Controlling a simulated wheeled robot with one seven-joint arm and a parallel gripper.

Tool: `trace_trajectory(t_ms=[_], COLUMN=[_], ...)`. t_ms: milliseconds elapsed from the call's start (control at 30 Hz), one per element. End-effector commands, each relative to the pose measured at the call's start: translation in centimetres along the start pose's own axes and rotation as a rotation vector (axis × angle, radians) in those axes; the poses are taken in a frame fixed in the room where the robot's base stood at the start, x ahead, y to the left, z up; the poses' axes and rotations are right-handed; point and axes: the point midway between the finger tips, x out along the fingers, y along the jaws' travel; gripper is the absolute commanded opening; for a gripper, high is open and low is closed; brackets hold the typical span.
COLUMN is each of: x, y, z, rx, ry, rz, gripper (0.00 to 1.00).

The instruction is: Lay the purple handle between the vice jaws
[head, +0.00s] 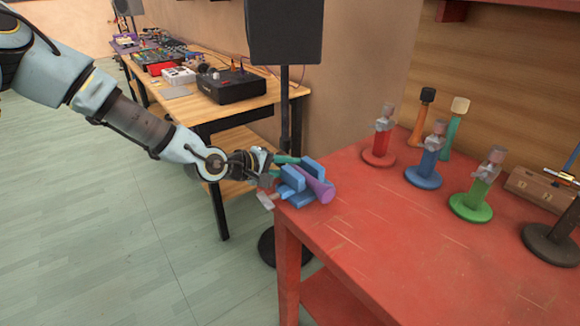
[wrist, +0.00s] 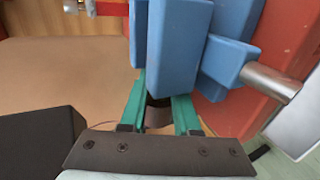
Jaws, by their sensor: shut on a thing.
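The blue vice (head: 299,199) sits at the near left corner of the red table, with two raised blue jaws. The purple handle (head: 318,186) lies tilted between them, its wide end toward the tabletop. My gripper (head: 282,166) is at the vice's left side, beside the jaws. In the wrist view its green fingers (wrist: 158,98) are shut on a dark, narrow end, apparently the handle's. There the blue jaws (wrist: 178,40) stand just beyond the fingertips and hide the handle's purple part. Whether the handle touches the vice bed cannot be told.
Red, blue and green stands (head: 481,190) hold upright pieces on the red table (head: 375,235). Orange and teal handles (head: 452,122) stand behind, with a wooden block (head: 537,190) at right. A black speaker (head: 284,30) on a pole rises behind the vice. The table's front middle is clear.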

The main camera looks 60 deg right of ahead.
Motion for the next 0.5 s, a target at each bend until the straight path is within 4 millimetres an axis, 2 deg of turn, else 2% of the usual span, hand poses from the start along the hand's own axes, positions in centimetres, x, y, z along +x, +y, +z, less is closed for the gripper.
trace_trajectory(t_ms=[267, 300, 500], x=[0.06, 0.06, 0.06], y=[-0.12, -0.13, -0.23], z=[-0.01, 0.00, 0.02], rx=[-0.001, -0.001, -0.002], ry=[0.000, 0.000, -0.001], rz=[-0.001, -0.001, -0.003], gripper=[0.00, 0.34, 0.57])
